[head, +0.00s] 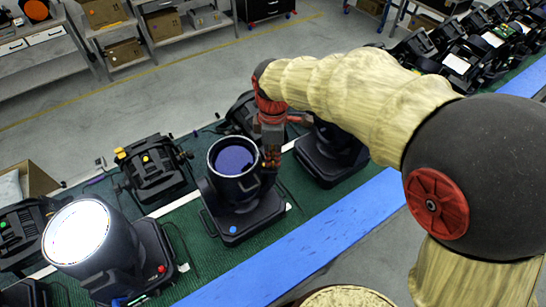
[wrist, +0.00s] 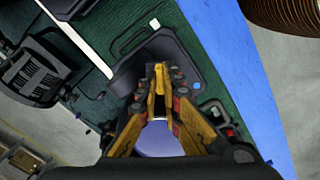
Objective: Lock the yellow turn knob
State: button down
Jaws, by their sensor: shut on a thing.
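My gripper (head: 270,150) is at the right side of the middle par can (head: 232,185), which has a purple-blue lens facing up. In the wrist view my gripper (wrist: 158,72) has its orange-yellow fingers drawn together above the black base of the can (wrist: 190,75). A bit of yellow, which looks like the yellow turn knob (wrist: 159,82), shows between the fingertips. The fingers hide most of it, and its turn angle cannot be told. In the head view the gripper covers that spot. The lens (wrist: 160,140) shows between the fingers.
A lit par can (head: 105,245) stands at the left, and a black fixture (head: 155,168) lies behind it. Another dark can (head: 330,150) is close on the right. A blue strip (head: 290,250) runs along the front of the green mat (head: 185,225). Shelves stand across the floor.

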jog(key=c, duration=2.3)
grip_release()
notch_tip(320, 180, up, 12)
jog(key=shift+r, duration=0.1)
